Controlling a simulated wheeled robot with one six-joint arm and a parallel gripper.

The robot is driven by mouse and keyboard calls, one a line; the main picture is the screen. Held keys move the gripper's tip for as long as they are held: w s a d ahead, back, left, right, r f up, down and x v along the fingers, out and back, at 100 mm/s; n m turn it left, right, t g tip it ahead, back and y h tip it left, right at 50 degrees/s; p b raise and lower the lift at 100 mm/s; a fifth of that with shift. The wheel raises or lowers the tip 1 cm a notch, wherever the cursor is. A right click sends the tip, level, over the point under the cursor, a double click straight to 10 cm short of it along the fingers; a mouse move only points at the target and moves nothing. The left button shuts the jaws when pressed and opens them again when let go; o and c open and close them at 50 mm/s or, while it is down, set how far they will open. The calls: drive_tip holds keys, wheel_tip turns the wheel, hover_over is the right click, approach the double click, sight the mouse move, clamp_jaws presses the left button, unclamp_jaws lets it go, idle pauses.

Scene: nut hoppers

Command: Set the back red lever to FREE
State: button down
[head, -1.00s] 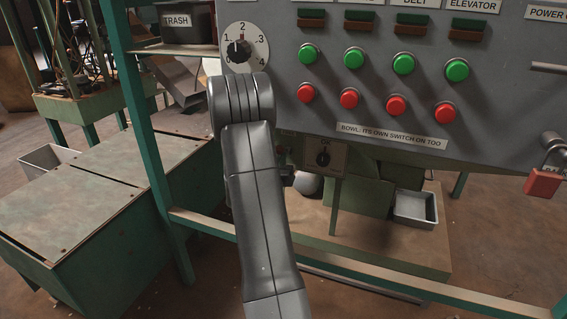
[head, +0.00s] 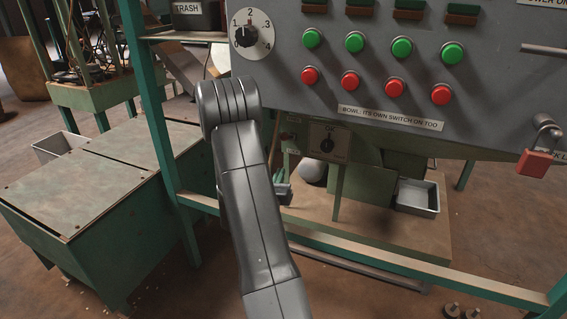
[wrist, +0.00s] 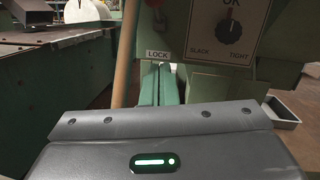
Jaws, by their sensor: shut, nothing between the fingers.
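I cannot make out the back red lever for certain. A small dark reddish part (head: 286,136) shows under the panel in the head view, too small to identify. A LOCK label (wrist: 158,55) is on the green machine in the wrist view, with a dark part above it; no FREE label is readable. My gripper (wrist: 159,82) shows its two teal fingers side by side, shut and empty, just below the LOCK label in the picture. In the head view the gripper (head: 282,192) is partly hidden behind my arm.
A SLACK/TIGHT dial plate (wrist: 229,30) is right of the label. The grey control panel (head: 480,90) with green and red buttons overhangs the area. A green frame rail (head: 400,264) crosses in front. A metal tray (head: 417,196) and green bin (head: 80,190) stand near.

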drive_tip(key=shift+v, duration=0.9)
drive_tip(key=shift+w+f, duration=0.1)
drive_tip(key=shift+w, duration=0.05)
